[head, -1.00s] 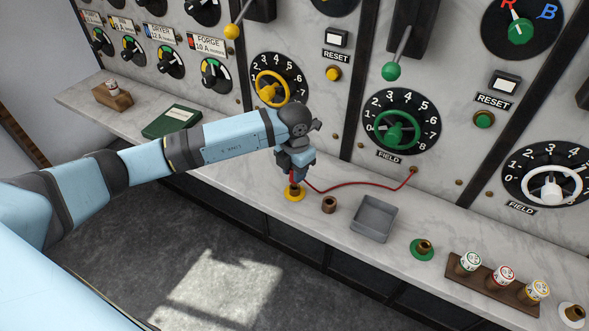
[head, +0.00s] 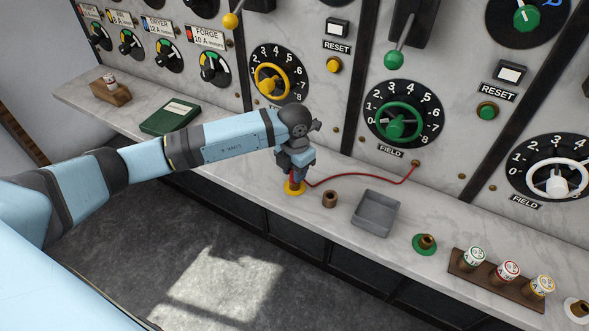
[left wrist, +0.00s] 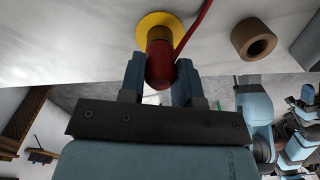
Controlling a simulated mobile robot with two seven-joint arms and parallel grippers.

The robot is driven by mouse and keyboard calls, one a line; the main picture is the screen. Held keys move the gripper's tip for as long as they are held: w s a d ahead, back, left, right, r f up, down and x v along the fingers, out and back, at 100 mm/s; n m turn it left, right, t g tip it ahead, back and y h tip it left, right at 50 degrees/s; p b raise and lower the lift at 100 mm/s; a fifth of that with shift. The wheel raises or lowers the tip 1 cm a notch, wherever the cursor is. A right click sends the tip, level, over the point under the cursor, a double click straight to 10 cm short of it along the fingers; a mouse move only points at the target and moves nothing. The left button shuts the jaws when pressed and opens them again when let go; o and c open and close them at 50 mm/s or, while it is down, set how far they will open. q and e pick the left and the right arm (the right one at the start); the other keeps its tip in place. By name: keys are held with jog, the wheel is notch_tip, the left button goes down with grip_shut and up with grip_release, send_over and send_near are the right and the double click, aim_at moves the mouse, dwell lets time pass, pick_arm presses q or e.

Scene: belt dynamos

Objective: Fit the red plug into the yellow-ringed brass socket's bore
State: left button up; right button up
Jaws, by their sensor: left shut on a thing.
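The red plug (left wrist: 160,66) is between the two blue fingers of my left gripper (left wrist: 160,80), which is shut on it. The yellow-ringed brass socket (left wrist: 150,22) is right beyond the plug's far end in the left wrist view. The plug is lined up roughly with it, but I cannot tell how far it sits in the bore, which is hidden. In the head view my left gripper (head: 298,175) is just above the socket's yellow ring (head: 293,189). A red cord (head: 360,180) runs from the plug to the panel. My right gripper is out of view.
A plain brown socket (head: 330,199) stands close to the right, with a grey tray (head: 376,214) beyond it. A green-ringed socket (head: 425,243) and a wooden rack (head: 497,280) of capped plugs are farther right. The control panel rises behind the marble ledge.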

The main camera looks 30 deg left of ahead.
pick_arm(q)
jog(key=shift+f, duration=0.15)
jog(key=o, duration=1)
notch_tip(320, 180, up, 14)
jog(key=b, duration=0.1)
jog(key=shift+f, duration=0.1)
